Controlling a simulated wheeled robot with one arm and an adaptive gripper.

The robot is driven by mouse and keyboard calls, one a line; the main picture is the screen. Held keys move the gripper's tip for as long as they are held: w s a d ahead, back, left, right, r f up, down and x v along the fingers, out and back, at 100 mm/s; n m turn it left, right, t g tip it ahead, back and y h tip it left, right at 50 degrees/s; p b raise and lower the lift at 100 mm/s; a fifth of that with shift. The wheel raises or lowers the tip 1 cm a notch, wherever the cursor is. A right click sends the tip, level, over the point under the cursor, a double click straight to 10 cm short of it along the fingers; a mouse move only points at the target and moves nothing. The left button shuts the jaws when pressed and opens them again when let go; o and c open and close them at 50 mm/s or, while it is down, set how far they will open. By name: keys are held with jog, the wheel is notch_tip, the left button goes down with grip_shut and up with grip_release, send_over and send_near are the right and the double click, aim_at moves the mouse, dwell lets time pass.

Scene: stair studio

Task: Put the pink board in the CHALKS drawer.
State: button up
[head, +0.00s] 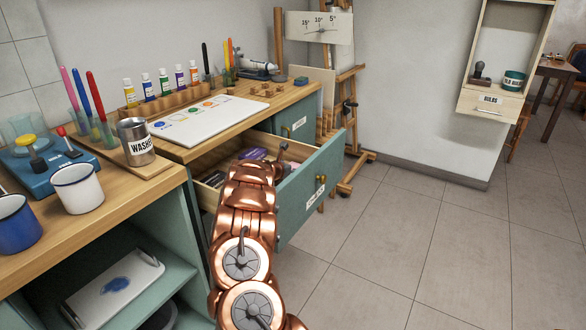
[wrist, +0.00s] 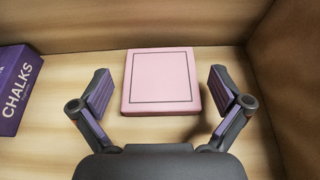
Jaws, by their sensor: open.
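In the wrist view the pink board (wrist: 160,82) lies flat on the light wooden floor of a drawer, near its back wall. My gripper (wrist: 160,90) is open, with one finger to the left and one to the right of the board, apart from it. A purple box lettered CHALKS (wrist: 20,88) stands at the left in the same view. In the head view the teal-fronted drawer (head: 308,190) is pulled out under the counter, with purple items inside. My arm reaches over it and hides part of the inside. The label on its front is too small to read.
Drawer walls (wrist: 292,70) rise close to the right of my gripper. The wooden counter (head: 240,100) above holds a white palette board (head: 205,118), paint bottles and a WASHERS tin (head: 137,142). An easel (head: 350,110) stands behind the drawer. The tiled floor at right is clear.

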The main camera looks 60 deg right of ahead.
jog(key=shift+r+p, duration=0.3)
jog(key=shift+p, duration=0.2)
jog(key=shift+v, duration=1.35)
jog(key=shift+r+b+v, duration=0.15)
jog(key=shift+b+v, duration=0.1)
jog(key=shift+v, duration=2.15)
jog(key=shift+r+b+v, duration=0.1)
jog(key=shift+b+v, duration=0.1)
jog(key=shift+v, duration=2.15)
jog(key=shift+d, duration=0.1)
